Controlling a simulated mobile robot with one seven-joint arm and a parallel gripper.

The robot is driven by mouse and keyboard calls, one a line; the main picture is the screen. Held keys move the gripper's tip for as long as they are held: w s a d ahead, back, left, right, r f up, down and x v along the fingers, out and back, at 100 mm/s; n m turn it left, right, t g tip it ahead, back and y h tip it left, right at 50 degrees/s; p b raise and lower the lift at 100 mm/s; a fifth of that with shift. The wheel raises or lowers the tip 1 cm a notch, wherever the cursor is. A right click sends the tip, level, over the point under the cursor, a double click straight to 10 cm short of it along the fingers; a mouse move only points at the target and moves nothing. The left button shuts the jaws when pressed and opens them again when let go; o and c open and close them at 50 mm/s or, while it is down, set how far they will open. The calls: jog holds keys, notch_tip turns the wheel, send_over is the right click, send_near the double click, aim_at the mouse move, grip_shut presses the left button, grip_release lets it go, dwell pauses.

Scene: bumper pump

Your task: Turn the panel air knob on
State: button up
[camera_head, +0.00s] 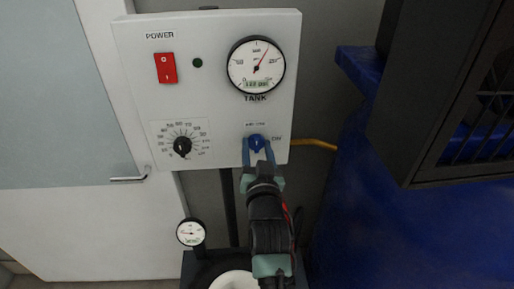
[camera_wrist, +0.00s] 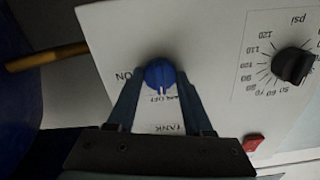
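The blue air knob (camera_head: 256,143) is at the lower right of the white control panel (camera_head: 215,110). My gripper (camera_head: 257,150) reaches up to it from below, with one finger on each side of the knob. In the wrist view the blue knob (camera_wrist: 160,74) sits between the two fingertips (camera_wrist: 160,80), which look spread around it; contact is not clear. The knob's white mark points to the bottom of the wrist view, towards a label partly hidden. The word ON is printed to the left of the knob there.
The panel also has a red power switch (camera_head: 165,68), a dark lamp (camera_head: 197,62), a tank gauge (camera_head: 256,66) and a black psi dial (camera_head: 182,147). A yellow pipe (camera_head: 315,144) leaves the panel's right side. A blue tank (camera_head: 400,235) and black grille box (camera_head: 450,90) stand at right.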

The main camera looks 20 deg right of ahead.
grip_shut()
jog(key=m, duration=0.3)
jog(key=shift+m+b, duration=0.3)
jog(key=shift+m, duration=0.1)
jog(key=m, duration=0.3)
jog(key=shift+m, duration=0.4)
jog(key=m+p, duration=0.2)
jog(key=m, duration=0.3)
jog(key=m+p, duration=0.2)
jog(key=m, duration=0.3)
jog(key=shift+f+m, duration=0.1)
jog(key=shift+m, duration=0.2)
